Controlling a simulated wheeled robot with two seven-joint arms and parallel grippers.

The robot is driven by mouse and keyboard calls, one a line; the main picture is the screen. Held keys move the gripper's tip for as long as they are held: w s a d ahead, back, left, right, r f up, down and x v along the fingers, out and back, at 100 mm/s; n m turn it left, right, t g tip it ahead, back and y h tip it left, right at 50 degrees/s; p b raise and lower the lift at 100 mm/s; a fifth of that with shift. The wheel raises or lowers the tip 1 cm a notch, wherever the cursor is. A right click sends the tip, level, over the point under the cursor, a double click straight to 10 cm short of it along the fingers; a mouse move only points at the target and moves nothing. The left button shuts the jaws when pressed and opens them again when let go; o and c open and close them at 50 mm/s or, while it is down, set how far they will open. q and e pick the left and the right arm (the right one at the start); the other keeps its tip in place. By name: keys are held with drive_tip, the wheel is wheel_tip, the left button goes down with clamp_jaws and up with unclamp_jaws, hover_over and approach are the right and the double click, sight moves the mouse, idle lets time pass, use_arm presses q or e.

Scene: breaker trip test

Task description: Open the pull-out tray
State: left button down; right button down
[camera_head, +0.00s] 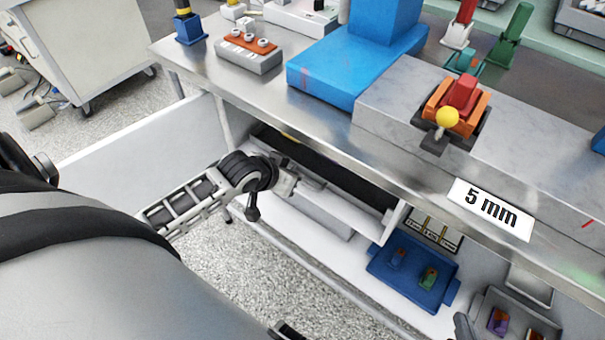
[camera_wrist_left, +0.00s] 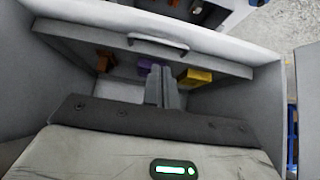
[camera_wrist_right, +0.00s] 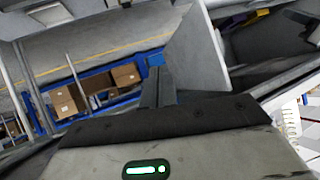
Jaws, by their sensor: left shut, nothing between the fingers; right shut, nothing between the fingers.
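In the left wrist view a pale panel with a bar handle (camera_wrist_left: 158,42) spans the top, with white walls on both sides. Orange, purple and yellow blocks (camera_wrist_left: 195,77) show below its edge. My left gripper (camera_wrist_left: 166,84) is shut and empty, apart from the handle in the picture. In the right wrist view the right gripper (camera_wrist_right: 158,85) is shut and empty beside a grey panel (camera_wrist_right: 199,50). Whether it touches the panel I cannot tell.
The steel bench top (camera_head: 290,110) above carries a blue block and an orange-red switch with a yellow knob (camera_head: 447,117). A blue bin (camera_head: 405,270) sits on the lower shelf. A large white panel (camera_head: 140,150) stands at left. Floor is free below.

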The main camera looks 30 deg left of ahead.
sight(310, 176)
use_arm(q)
drive_tip(key=b+x, duration=0.2)
drive_tip(key=x, duration=0.6)
drive_tip(key=shift+s+d, duration=0.1)
